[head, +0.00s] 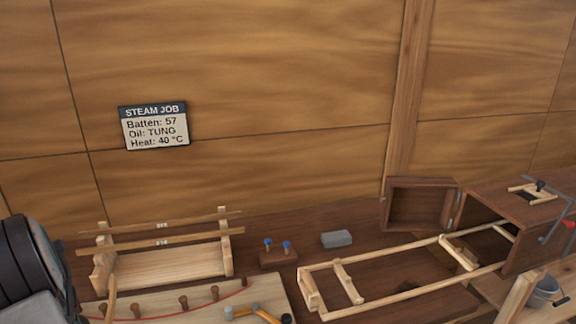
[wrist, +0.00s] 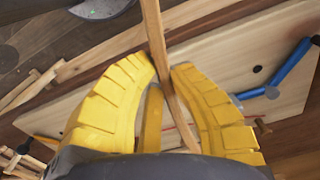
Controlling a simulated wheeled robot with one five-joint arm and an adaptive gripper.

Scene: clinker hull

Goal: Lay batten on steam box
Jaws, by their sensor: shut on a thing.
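In the wrist view my gripper (wrist: 162,72) has its yellow fingers closed around a slim wooden batten (wrist: 154,32), which runs up out of the picture. A pale stick, probably this batten (head: 111,294), shows at the lower left of the head view; the gripper itself is not seen there. The brown wooden steam box (head: 483,204) stands at the right, with its square door (head: 421,183) swung open to the left. A light wooden rail frame (head: 395,297) extends from the box across the bench. No number is readable on the held batten.
A rack (head: 228,250) at the left carries two battens (head: 190,239) with small labels. A pegged board (head: 205,312), blue-topped pegs in a block (head: 278,258) and a grey block (head: 336,239) lie on the bench. The wall sign (head: 154,126) reads Batten: 57, Oil: TUNG, Heat: 40 °C.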

